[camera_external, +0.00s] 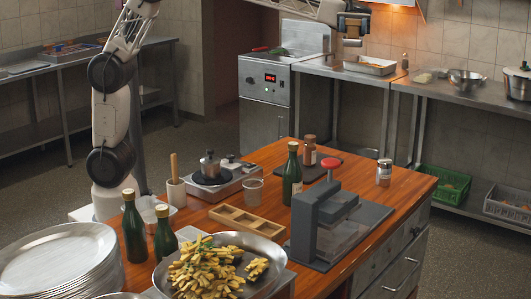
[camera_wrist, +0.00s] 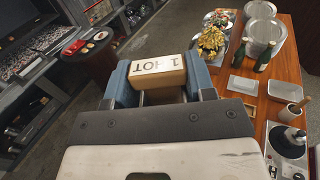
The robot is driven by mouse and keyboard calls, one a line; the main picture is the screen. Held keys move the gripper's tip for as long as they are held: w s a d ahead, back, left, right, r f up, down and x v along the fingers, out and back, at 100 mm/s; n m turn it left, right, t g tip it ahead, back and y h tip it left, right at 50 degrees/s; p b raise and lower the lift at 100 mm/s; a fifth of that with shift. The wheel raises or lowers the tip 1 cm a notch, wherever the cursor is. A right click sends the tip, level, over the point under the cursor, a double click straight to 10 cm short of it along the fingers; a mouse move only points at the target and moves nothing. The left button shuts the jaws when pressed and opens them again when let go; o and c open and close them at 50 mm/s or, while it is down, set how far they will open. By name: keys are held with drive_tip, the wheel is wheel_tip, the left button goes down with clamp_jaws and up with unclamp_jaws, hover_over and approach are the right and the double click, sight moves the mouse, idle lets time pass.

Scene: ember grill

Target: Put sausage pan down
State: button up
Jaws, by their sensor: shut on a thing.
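My gripper (camera_wrist: 158,88) shows in the wrist view, its two blue fingers shut on a tan block (camera_wrist: 157,72) with dark lettering that reads like "1 HOT". The block sits squarely between the fingers. I cannot tell whether it is part of the sausage pan, and no sausages show on it. In the external view my gripper (camera_external: 351,27) is high at the top, over the back counter area; what it holds is not clear there. I cannot identify the sausage pan for sure in either view.
A wooden-topped island (camera_external: 385,190) holds green bottles (camera_external: 292,175), a press (camera_external: 325,215), a divided wooden tray (camera_external: 245,222) and a wide pan of fries (camera_external: 215,272). Stacked plates (camera_external: 55,260) stand at the left. A steel back counter (camera_external: 425,85) bears a metal tray (camera_external: 369,65) and bowls.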

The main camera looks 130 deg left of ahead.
sight(352, 21)
drive_tip(key=shift+m+g+h, duration=0.3)
drive_tip(key=shift+m+g, duration=0.1)
drive_tip(key=shift+g, duration=0.2)
drive_tip(key=s+a, duration=0.2)
drive_tip(key=a, duration=0.1)
drive_tip(key=shift+s+a+r, duration=0.2)
drive_tip(key=shift+r, duration=0.15)
wheel_tip(352, 21, down, 36)
drive_tip(key=shift+f, duration=0.15)
drive_tip(key=shift+f, duration=3)
drive_tip(key=shift+f, duration=1.85)
drive_tip(key=shift+f, duration=0.1)
drive_tip(key=o, duration=1)
